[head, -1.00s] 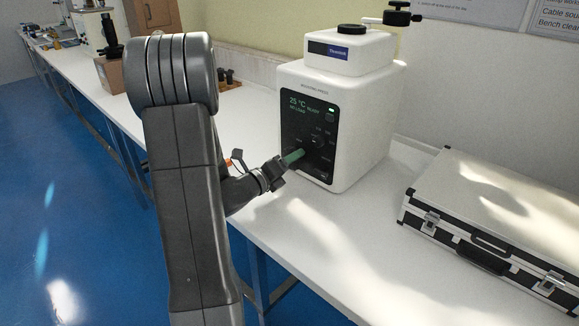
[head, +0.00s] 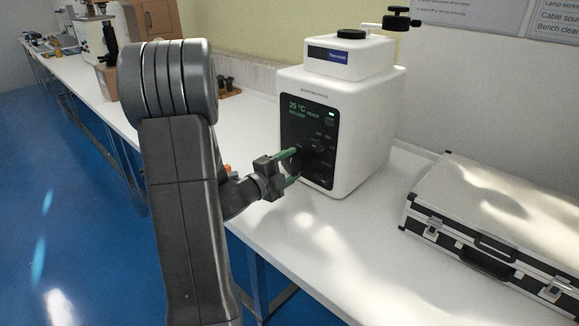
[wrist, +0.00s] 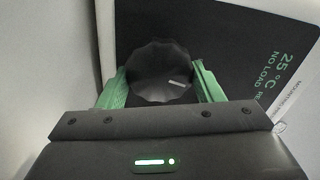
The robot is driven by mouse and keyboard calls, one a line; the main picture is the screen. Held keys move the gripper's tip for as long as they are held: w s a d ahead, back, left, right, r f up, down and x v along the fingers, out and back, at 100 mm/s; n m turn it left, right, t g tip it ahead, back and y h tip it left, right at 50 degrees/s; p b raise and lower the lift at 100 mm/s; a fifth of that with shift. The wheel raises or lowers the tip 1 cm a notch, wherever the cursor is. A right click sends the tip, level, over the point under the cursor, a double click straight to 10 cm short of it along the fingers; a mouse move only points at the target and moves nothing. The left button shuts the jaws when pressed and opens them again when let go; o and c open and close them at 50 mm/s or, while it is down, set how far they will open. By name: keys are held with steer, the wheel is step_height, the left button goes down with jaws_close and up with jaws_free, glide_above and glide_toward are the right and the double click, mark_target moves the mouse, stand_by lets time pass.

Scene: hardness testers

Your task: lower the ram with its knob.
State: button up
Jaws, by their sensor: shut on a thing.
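The mounting press (head: 355,110) is a white box with a black front panel (head: 291,113); its display reads 25 °C and NO LOAD. My gripper (head: 293,166) is at the lower left of this panel, its green fingers one above the other. In the wrist view, my gripper (wrist: 160,82) is shut on a black scalloped knob (wrist: 155,62), with one finger at each side. The knob has a short white mark pointing toward the right of that picture. In the head view the knob is dark against the panel and hard to make out.
A silver case with black edges (head: 520,190) lies on the white bench (head: 325,235) to the right of the press. A black-handled clamp (head: 398,20) sits above the press. Bare bench lies in front of the press.

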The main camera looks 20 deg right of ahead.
steer(key=shift+n, duration=0.6)
steer(key=o, duration=1)
steer(key=shift+a, duration=0.15)
steer(key=v, duration=1.3)
steer(key=shift+s+a+f, duration=0.1)
steer(key=shift+s+a, duration=0.1)
steer(key=shift+a, duration=0.1)
steer(key=x, duration=1.4)
